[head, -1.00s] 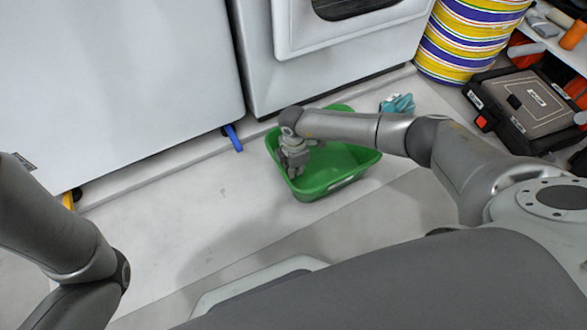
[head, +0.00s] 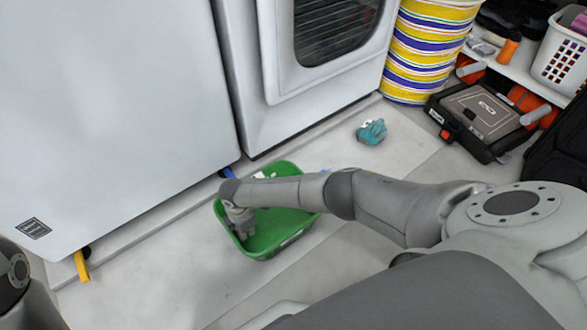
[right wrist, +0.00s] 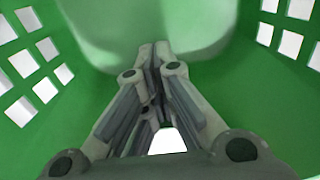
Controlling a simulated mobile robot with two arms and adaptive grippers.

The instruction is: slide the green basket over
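The green basket (head: 285,243) sits on the pale floor in front of the white appliances in the head view. My right gripper (head: 246,232) reaches down inside it, near its left side. In the right wrist view the basket's green inside (right wrist: 260,90) fills the picture, with square holes in both side walls. The two fingers of my right gripper (right wrist: 154,52) come together at the tips, and I see nothing held between them. Whether the tips touch the basket is unclear. Part of my left arm shows at the lower left of the head view; its gripper is out of view.
White appliances (head: 110,110) stand behind, with a blue piece (head: 226,173) and yellow piece (head: 81,265) at their foot. A teal object (head: 370,132) lies right of the basket. A striped bucket stack (head: 425,50) and black case (head: 483,118) stand farther right. Floor left of the basket is clear.

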